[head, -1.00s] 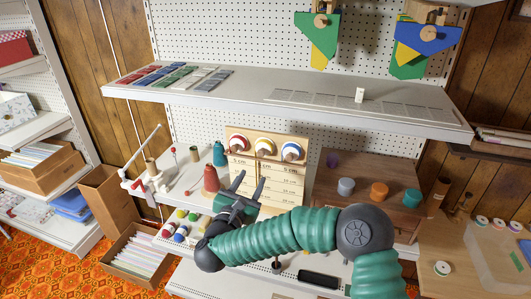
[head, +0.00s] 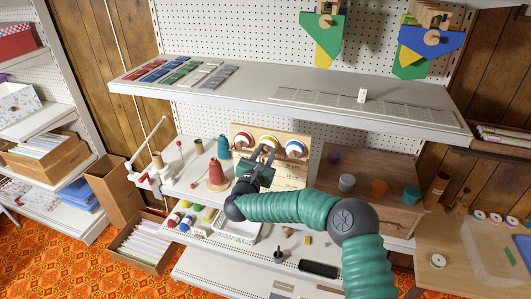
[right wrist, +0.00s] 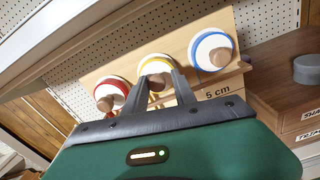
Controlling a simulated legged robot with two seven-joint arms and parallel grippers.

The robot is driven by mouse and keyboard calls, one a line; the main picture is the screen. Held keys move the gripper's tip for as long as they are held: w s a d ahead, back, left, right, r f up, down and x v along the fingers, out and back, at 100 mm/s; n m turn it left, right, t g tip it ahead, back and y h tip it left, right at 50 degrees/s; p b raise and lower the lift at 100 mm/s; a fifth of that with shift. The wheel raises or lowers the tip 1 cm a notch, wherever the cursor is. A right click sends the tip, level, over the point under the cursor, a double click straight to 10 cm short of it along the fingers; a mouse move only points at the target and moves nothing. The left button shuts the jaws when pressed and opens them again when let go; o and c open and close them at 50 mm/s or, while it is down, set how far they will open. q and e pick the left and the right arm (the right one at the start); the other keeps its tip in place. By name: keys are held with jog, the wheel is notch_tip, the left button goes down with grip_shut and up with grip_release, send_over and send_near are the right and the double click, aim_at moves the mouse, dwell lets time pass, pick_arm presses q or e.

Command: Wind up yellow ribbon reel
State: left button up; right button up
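The yellow ribbon reel (head: 267,140) is the middle of three reels on an upright wooden board (head: 291,173). It is a white disc with a yellow rim, and a wooden knob sticks out of it. My right gripper (head: 261,155) is in front of it, fingers apart. In the right wrist view the reel (right wrist: 155,63) is beyond the fingertips, which stand on either side of its wooden knob (right wrist: 158,80). I cannot tell whether they touch the knob. The yellow ribbon below is mostly hidden by my gripper. My left gripper is not in view.
The red reel (right wrist: 110,94) and blue reel (right wrist: 212,51) flank the yellow one closely. A red thread cone (head: 217,174) and a teal one (head: 223,148) stand to the left. A wooden drawer box (head: 351,205) is at the right. A shelf (head: 240,89) overhangs the board.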

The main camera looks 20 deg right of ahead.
jog(key=shift+a, duration=0.4)
grip_shut()
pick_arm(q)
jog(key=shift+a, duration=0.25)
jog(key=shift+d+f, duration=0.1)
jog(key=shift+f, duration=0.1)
pick_arm(e)
jog(key=shift+d+f, duration=0.1)
jog(key=shift+d, duration=0.05)
